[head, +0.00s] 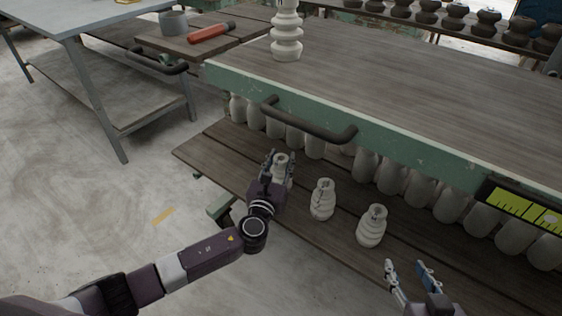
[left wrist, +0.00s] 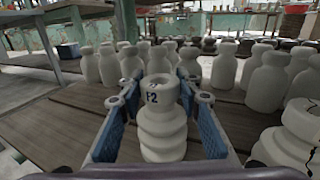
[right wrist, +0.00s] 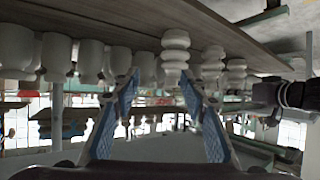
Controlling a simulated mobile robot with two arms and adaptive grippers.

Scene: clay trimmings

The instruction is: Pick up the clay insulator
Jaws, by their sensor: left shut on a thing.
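A pale ribbed clay insulator (head: 281,161) stands on the lower wooden shelf, between the fingers of my left gripper (head: 278,168). In the left wrist view the insulator (left wrist: 162,125) is upright with a dark mark on its neck, and the blue finger pads are on either side of it. My left gripper is shut on it. Two similar insulators stand to its right, one close by (head: 322,200) and one nearer the front (head: 371,227). My right gripper (head: 407,268) is open and empty over the front right. Its fingers are wide apart in the right wrist view (right wrist: 162,85).
A green-edged worktop (head: 400,95) with a dark handle (head: 308,122) overhangs the shelf (head: 225,160). Rows of pale bottle-like pieces (head: 420,185) stand behind. A taller stacked insulator (head: 287,35) stands on top. A grey table (head: 80,15) is at the left, beside open floor.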

